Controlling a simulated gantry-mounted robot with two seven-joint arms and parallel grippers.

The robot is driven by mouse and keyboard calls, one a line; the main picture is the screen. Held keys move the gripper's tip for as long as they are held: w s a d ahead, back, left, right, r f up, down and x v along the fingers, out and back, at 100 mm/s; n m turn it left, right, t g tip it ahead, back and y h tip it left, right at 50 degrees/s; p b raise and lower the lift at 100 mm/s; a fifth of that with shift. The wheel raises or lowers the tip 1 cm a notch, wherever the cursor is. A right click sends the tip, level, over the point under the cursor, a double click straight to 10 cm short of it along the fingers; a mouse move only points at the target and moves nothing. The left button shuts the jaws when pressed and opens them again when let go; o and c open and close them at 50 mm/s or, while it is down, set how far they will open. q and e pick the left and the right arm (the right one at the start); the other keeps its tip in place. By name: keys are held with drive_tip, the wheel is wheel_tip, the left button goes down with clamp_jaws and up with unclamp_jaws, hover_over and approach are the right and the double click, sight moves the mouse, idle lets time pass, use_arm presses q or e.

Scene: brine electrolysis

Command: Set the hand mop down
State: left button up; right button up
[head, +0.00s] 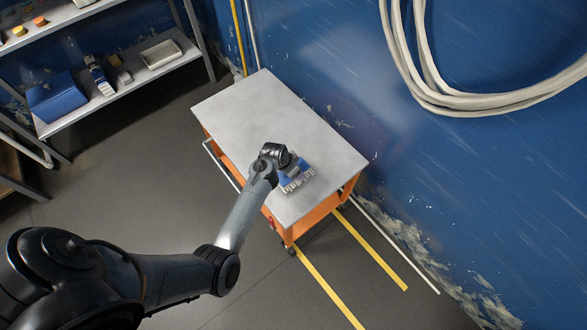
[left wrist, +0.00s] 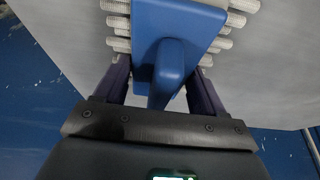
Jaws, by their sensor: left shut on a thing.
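The hand mop (head: 296,178) has a blue body and thick white strands along its edge. It is over the grey top of an orange cart (head: 265,100), near the front right part of that top. I cannot tell whether it touches the surface. My left gripper (head: 286,170) is above the mop and shut on its blue handle. In the left wrist view the handle of the mop (left wrist: 180,22) is between the two fingers of my left gripper (left wrist: 163,90), with white strands sticking out on both sides. My right gripper is not in view.
The rest of the cart top is bare. A blue wall with coiled pale hose (head: 430,85) rises behind the cart. A metal shelf (head: 140,85) at the upper left holds a blue box (head: 55,98) and a pale tray (head: 161,54). Yellow lines (head: 330,290) mark the floor.

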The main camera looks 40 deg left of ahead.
use_arm(q)
drive_tip(key=o, duration=1)
drive_tip(key=shift+f, duration=0.1)
drive_tip(key=shift+r, duration=0.2)
drive_tip(key=p+v, duration=0.4)
drive_tip(key=v, duration=0.7)
drive_tip(key=shift+r, duration=0.1)
drive_tip(key=s+d+r, duration=0.3)
drive_tip(key=s+d, duration=0.1)
drive_tip(key=s, duration=0.3)
drive_tip(key=s+d+r, duration=0.4)
drive_tip(key=s, duration=0.3)
drive_tip(key=s+d+r+g, duration=0.1)
drive_tip(key=s+d+r, duration=0.3)
drive_tip(key=s, duration=0.4)
drive_tip(key=shift+r+y+p, duration=0.2)
drive_tip(key=shift+y+p, duration=0.1)
drive_tip(key=shift+p, duration=0.05)
